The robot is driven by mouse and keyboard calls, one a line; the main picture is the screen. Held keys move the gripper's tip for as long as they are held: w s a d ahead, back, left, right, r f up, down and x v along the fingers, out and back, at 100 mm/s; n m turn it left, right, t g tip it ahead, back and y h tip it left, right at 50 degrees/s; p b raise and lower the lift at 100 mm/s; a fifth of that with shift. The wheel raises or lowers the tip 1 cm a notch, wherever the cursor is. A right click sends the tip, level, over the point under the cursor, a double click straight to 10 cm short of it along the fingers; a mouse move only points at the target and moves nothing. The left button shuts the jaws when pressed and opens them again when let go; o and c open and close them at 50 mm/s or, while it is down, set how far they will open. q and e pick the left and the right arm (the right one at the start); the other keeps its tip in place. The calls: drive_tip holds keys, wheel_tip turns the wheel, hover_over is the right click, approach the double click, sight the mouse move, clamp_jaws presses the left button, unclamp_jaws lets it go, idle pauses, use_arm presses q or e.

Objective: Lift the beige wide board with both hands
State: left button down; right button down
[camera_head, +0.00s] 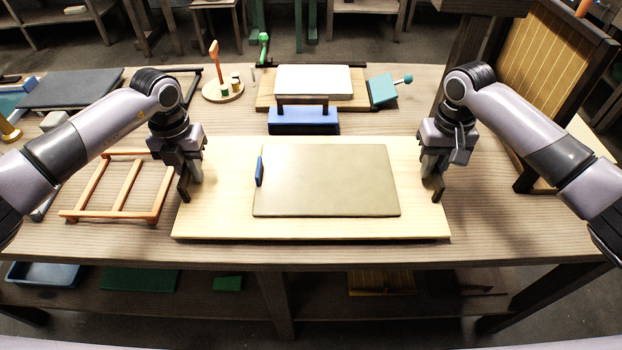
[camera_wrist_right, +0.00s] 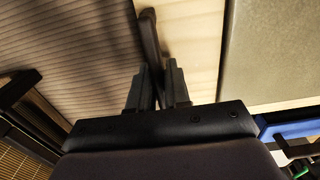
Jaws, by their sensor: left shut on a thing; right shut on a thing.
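The beige wide board (camera_head: 225,218) lies level along the front of the workbench, and its edge shows in the right wrist view (camera_wrist_right: 190,35). An olive-grey flat sheet (camera_head: 325,180) rests on it, with a small blue block (camera_head: 259,171) at the sheet's left edge. My left gripper (camera_head: 189,174) is shut at the board's left end, by a dark bar that looks like a handle. My right gripper (camera_head: 433,172) is shut on a similar dark bar (camera_wrist_right: 150,40) at the right end. I cannot tell whether the board is clear of the bench.
An orange wooden frame (camera_head: 118,188) lies left of the board. Behind the board stand a blue block with a dark handle (camera_head: 303,120) and a white slab (camera_head: 313,81) on a wooden base. A tall framed screen (camera_head: 555,60) stands at the right. A dark slab (camera_head: 70,88) lies back left.

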use_arm(q)
drive_tip(key=shift+r, duration=0.25)
use_arm(e)
drive_tip(key=shift+r, duration=0.25)
